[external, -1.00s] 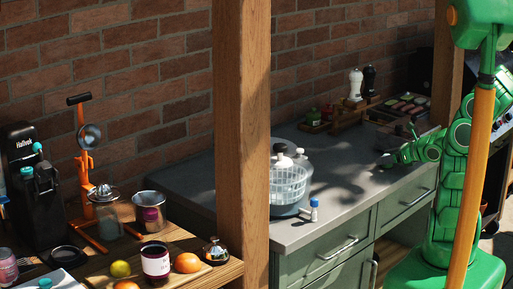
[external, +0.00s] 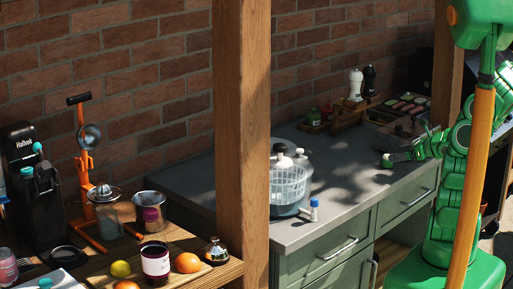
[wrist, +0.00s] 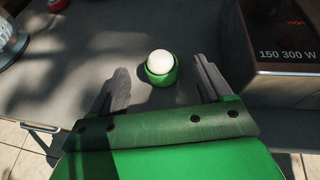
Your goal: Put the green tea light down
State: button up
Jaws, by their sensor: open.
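The green tea light (wrist: 161,72), a small green cup with a round white top, stands upright on the grey counter (wrist: 105,45) in the wrist view. My gripper (wrist: 160,74) is open, with one finger to the left of the tea light and one to the right. Gaps show on both sides, so neither finger touches it. In the external view my gripper (external: 388,160) is low over the right part of the counter. The tea light is too small there to tell apart from the fingers.
A metal box marked "150 300 W" (wrist: 284,55) stands close to the right of my gripper in the wrist view. A salad spinner (external: 289,184) and a small blue-and-white bottle (external: 314,211) stand farther left on the counter. The counter between them and my gripper is clear.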

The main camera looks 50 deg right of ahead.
jog(key=v, duration=0.6)
jog(key=shift+s, duration=0.3)
jog(key=w+a+r+n+g+y, duration=0.25)
jog(key=a+n, duration=0.25)
jog(key=a, duration=0.3)
jog(key=w+a+r+n+g+y, duration=0.1)
jog(key=w+a+r+n+y, duration=0.15)
jog(key=a+n, duration=0.45)
jog(key=s+a+r+n+g+y, duration=0.1)
jog(key=s+a+n+g, duration=0.15)
jog(key=a, duration=0.55)
jog(key=s+a+r+n+g, duration=0.1)
jog(key=a+n+g, duration=0.2)
jog(key=a, duration=0.4)
jog(key=s+a+r+n+g+h, duration=0.1)
jog(key=s+a+n+g+h, duration=0.1)
jog(key=s+a+n+g, duration=0.5)
jog(key=s+d+r+n+h, duration=0.1)
jog(key=s+r+n+h, duration=0.2)
jog(key=s+n+h, duration=0.3)
jog(key=shift+s+r+n+t+h, duration=0.3)
jog(key=shift+s+n, duration=1.35)
jog(key=shift+s, duration=1.45)
jog(key=shift+f, duration=0.15)
